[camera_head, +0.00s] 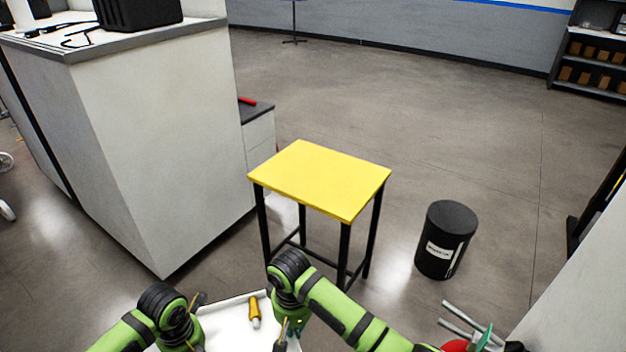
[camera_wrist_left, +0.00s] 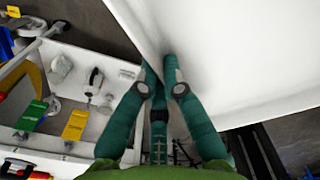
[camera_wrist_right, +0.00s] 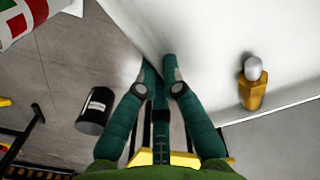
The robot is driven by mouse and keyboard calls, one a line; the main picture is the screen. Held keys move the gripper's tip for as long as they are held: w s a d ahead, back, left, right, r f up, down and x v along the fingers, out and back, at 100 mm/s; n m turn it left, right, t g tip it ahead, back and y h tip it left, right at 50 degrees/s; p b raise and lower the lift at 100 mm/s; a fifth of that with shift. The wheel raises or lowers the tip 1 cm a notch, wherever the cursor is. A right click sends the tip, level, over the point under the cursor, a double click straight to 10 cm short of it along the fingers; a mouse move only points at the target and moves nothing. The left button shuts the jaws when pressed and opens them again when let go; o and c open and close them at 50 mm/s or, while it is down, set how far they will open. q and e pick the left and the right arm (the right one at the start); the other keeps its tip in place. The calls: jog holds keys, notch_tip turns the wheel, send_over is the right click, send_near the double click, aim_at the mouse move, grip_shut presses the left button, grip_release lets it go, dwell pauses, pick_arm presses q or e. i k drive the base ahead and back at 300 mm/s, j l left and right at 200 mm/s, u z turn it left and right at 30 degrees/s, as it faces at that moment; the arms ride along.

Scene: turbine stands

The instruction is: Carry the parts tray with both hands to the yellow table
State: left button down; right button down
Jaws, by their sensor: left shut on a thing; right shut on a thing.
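The white parts tray (camera_head: 228,318) is at the bottom of the head view, between my two arms. A yellow part with a pale end (camera_head: 254,312) lies on it, also seen in the right wrist view (camera_wrist_right: 252,85). My left gripper (camera_wrist_left: 158,72) is shut on one tray wall (camera_wrist_left: 225,50). My right gripper (camera_wrist_right: 158,72) is shut on another part of the tray wall (camera_wrist_right: 205,45); in the head view it is partly hidden by its own wrist. The yellow table (camera_head: 320,180) stands empty ahead, beyond the tray.
A black bin (camera_head: 446,240) stands on the floor right of the table. A large white cabinet (camera_head: 150,140) stands to the left. The left wrist view shows a white surface with several tools (camera_wrist_left: 85,75) beside the tray. Open floor lies behind the table.

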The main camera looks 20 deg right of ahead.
aim_at(320, 172)
jog(key=i+u, duration=0.1)
jog(key=i, duration=1.05)
jog(key=i+z, duration=0.2)
jog(key=i, duration=0.35)
jog(key=i+j+z, duration=0.2)
jog(key=i, duration=0.35)
jog(key=i+z, duration=0.2)
jog(key=z, duration=0.2)
jog(key=i+z, duration=0.5)
jog(key=z, duration=0.6)
